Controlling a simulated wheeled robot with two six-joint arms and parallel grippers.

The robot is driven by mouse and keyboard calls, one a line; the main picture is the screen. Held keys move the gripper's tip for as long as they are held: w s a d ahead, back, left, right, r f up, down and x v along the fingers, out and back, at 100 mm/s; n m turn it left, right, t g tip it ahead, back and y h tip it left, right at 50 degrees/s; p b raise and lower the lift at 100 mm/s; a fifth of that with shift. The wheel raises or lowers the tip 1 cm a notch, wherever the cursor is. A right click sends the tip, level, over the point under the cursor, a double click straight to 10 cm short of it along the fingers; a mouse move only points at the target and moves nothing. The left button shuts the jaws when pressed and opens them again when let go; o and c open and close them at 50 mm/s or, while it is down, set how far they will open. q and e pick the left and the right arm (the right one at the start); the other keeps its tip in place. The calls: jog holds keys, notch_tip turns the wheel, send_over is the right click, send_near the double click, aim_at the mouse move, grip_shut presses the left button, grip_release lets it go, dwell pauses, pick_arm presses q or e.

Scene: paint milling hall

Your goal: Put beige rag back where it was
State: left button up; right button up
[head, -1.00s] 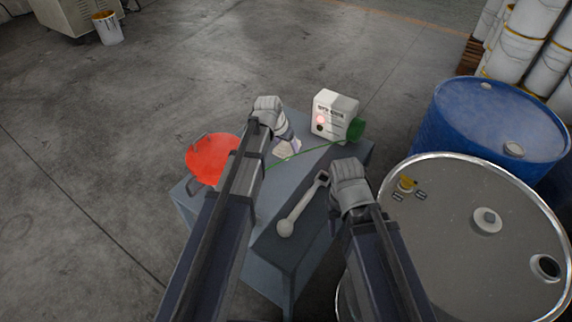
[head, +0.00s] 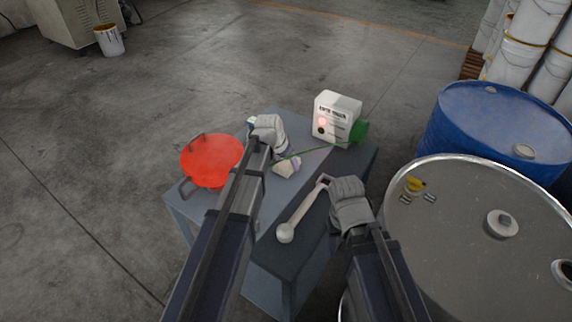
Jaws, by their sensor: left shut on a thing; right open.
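The beige rag (head: 286,166) shows as a small pale, crumpled piece just below my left gripper, over the grey table (head: 305,128). My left gripper (head: 280,148) is shut on it, and the fingers hide part of the rag. I cannot tell whether the rag's lower edge touches the table. My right gripper (head: 340,190) is open at the table's right side, beside the upper end of a pale ladle-like tool (head: 303,209).
A red round pan (head: 211,160) with handles stands at the table's left. A white box (head: 335,112) with a green part and a thin green cord stands at the back. A grey drum (head: 450,225) and a blue drum (head: 490,115) crowd the right.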

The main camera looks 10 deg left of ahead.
pick_arm(q)
jog(key=shift+f, duration=0.15)
jog(key=o, duration=1.1)
jog(key=shift+c, duration=0.2)
jog(key=p+v, duration=1.1)
jog(key=v, duration=0.1)
jog(key=s+d+g+y, duration=0.1)
jog(key=s+d, duration=0.2)
jog(key=s, duration=0.4)
jog(key=s+d+g+y, duration=0.1)
jog(key=s+d, duration=0.3)
jog(key=s, duration=0.4)
jog(key=s+d+f+g+y, duration=0.1)
jog(key=s+d+g, duration=0.1)
jog(key=s, duration=0.5)
jog(key=shift+s+d+n+g, duration=0.3)
jog(key=shift+s+d, duration=0.05)
jog(key=shift+d, duration=0.35)
jog(key=shift+f, duration=0.1)
